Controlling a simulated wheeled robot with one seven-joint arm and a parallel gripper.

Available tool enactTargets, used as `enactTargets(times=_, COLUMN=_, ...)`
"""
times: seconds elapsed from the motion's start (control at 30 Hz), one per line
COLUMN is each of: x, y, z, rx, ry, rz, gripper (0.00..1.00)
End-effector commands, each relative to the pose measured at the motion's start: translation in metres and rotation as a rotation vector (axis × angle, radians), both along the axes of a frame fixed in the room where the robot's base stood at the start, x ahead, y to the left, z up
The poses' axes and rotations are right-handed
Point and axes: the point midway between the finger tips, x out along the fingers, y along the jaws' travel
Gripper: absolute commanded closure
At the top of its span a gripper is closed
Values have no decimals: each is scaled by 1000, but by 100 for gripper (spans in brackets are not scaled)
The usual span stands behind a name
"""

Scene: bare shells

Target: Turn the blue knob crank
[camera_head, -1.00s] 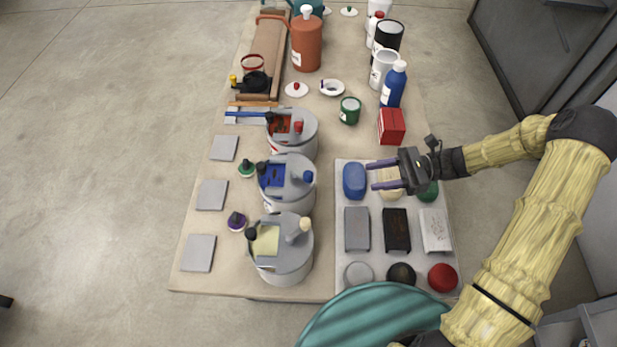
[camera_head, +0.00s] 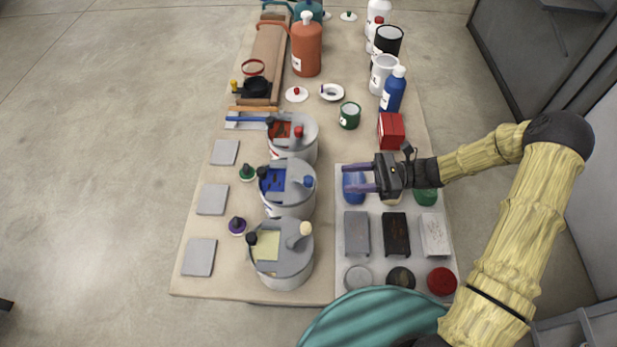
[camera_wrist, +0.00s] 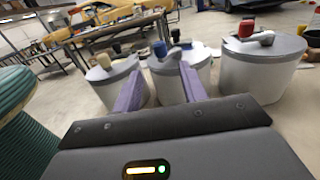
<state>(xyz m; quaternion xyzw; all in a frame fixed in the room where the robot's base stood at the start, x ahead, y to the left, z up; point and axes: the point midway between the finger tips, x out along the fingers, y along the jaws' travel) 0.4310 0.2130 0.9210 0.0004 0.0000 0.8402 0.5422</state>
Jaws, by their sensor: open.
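The blue knob (camera_head: 308,182) sits on the crank on the lid of the middle grey canister (camera_head: 289,206). In the wrist view the blue knob (camera_wrist: 160,49) stands just beyond my fingertips, on the middle canister (camera_wrist: 166,85). My gripper (camera_head: 352,177) is open and empty, with its purple fingers pointing left toward that canister, apart from it. It hovers over the blue block (camera_head: 353,197) on the tray. In the wrist view its fingers (camera_wrist: 160,85) point toward the middle canister.
A canister with a red knob (camera_head: 298,132) stands behind, and one with a cream knob (camera_head: 305,229) in front. The grey tray (camera_head: 343,238) with several blocks lies right of the canisters. A red box (camera_head: 391,131) and blue bottle (camera_head: 393,93) stand behind my gripper.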

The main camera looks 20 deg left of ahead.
Motion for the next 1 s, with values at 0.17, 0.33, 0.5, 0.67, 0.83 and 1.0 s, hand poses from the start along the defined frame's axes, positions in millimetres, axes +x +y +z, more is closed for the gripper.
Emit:
enactTargets(times=0.17, x=-14, y=30, z=2, rx=1, ry=3, rz=4, gripper=58)
enactTargets(times=0.33, x=-27, y=57, z=2, rx=-1, ry=2, rz=4, gripper=58)
enactTargets(times=0.5, x=-39, y=83, z=2, rx=1, ry=1, rz=4, gripper=58)
enactTargets(times=0.67, x=-45, y=99, z=1, rx=0, ry=0, rz=2, gripper=58)
enactTargets(times=0.83, x=-47, y=103, z=0, rx=0, ry=0, rz=0, gripper=58)
enactTargets(times=1.0, x=-46, y=103, z=0, rx=0, ry=0, rz=0, gripper=58)
